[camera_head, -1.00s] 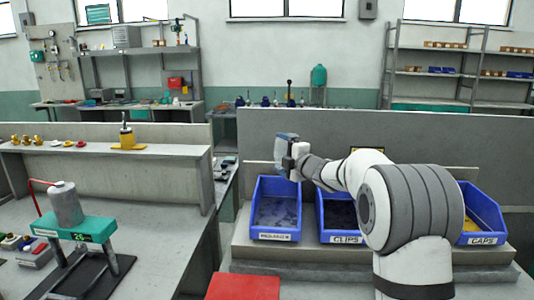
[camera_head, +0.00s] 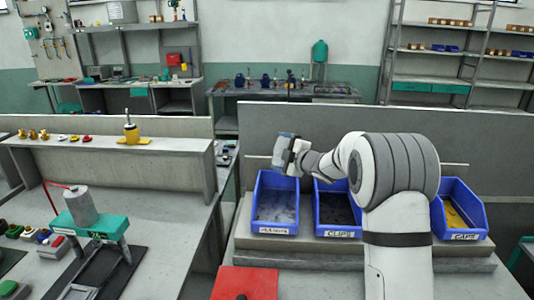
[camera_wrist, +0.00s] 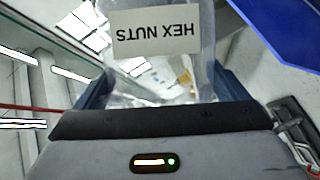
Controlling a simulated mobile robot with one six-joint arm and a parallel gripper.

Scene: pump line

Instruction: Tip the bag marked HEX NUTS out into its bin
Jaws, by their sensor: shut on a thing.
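The clear bag marked HEX NUTS (camera_wrist: 157,62) is in my gripper. In the wrist view its white label reads upside down and the bag spans the space between the two dark fingers. My gripper (camera_head: 287,155) is shut on the bag, above the back of the leftmost blue bin (camera_head: 275,217). That bin holds a greyish layer, and its front label is too blurred to read surely. In the head view the bag is a small bluish-grey patch (camera_head: 283,150) at the fingers. How much is inside the bag I cannot tell.
A blue bin marked CLIPS (camera_head: 338,222) stands to the right of the leftmost bin. A bin marked CAPS (camera_head: 458,225) with yellow contents stands further right, past my arm. A grey panel (camera_head: 470,130) rises behind them. A red box (camera_head: 246,284) is in front.

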